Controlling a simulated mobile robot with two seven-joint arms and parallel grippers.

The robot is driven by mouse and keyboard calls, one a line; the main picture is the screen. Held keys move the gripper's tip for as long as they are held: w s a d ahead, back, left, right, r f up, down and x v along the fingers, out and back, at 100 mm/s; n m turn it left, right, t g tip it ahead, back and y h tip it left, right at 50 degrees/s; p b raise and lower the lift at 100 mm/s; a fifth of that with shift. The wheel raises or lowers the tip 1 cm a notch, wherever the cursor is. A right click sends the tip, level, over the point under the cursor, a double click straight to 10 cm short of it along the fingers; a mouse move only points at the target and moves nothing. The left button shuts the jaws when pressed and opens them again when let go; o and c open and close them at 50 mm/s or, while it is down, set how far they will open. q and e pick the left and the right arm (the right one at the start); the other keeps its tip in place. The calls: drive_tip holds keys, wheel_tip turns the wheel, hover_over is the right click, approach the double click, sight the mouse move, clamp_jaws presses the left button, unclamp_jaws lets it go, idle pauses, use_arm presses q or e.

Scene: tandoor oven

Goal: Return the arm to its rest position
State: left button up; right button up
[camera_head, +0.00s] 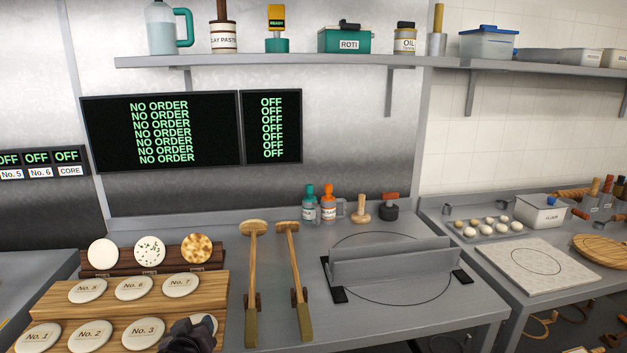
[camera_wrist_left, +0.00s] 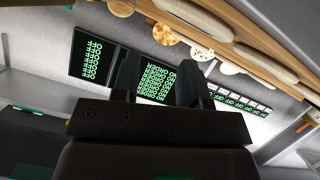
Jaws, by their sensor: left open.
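My left gripper (camera_head: 196,328) shows as a dark shape at the bottom edge of the head view, in front of the lower step of the wooden stand (camera_head: 222,290) and beside the disc marked No. 3 (camera_head: 143,333). In the left wrist view its two dark fingers (camera_wrist_left: 158,78) stand apart with nothing between them. Behind them that view shows the order screens upside down. Most of the left arm is hidden below the head view's frame. My right gripper is not in view.
Two wooden-handled tools (camera_head: 253,285) lie on the steel counter right of the stand. A grey metal piece (camera_head: 395,265) stands farther right. Bottles (camera_head: 328,203) stand at the back. A shelf (camera_head: 290,58) runs above the order screen (camera_head: 160,130). The counter's front right is clear.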

use_arm(q)
drive_tip(key=s+f+m, duration=0.1)
drive_tip(key=s+f, duration=0.3)
drive_tip(key=s, duration=0.6)
drive_tip(key=s+a+f+m+g, duration=0.1)
drive_tip(key=s+f+m, duration=0.1)
drive_tip(key=s+f, duration=0.3)
drive_tip(key=s+a+f+m+g+h, duration=0.1)
drive_tip(key=s+f, duration=0.4)
drive_tip(key=s, duration=0.9)
drive_tip(key=shift+s+m, duration=0.3)
drive_tip(key=shift+m, duration=0.4)
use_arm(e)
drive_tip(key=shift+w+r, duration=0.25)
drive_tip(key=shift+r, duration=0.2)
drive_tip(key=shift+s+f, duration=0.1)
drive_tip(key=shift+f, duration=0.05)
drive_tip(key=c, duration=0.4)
use_arm(q)
drive_tip(key=shift+d, duration=0.15)
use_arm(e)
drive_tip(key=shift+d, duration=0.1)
